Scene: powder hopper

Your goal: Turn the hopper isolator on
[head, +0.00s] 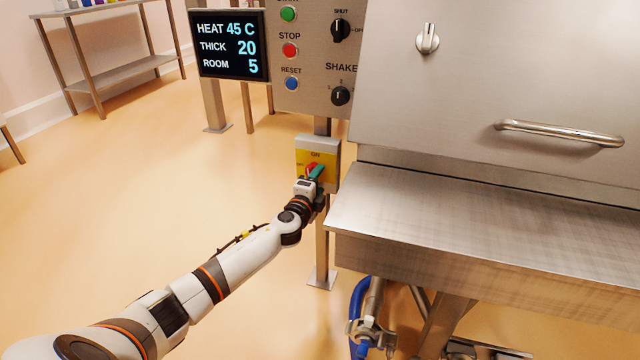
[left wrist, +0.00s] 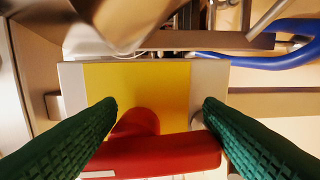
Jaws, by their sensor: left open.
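The hopper isolator (head: 301,146) is a grey box with a yellow plate on a post below the control panel. ON is printed at its top, and a small label, likely OFF, is at its left. Its red handle (head: 310,168) is partly hidden by my left gripper (head: 316,173). In the left wrist view the handle (left wrist: 150,155) is a red bar lying across the picture in front of the yellow plate (left wrist: 150,85). My left gripper (left wrist: 160,104) is open, its green fingers on either side of the handle. I cannot tell whether they touch it. My right gripper is out of view.
The control panel (head: 310,75) with buttons and knobs is above the isolator, beside a display (head: 231,45). The steel hopper ledge (head: 480,215) is close at the right. A blue hose (head: 358,310) hangs below.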

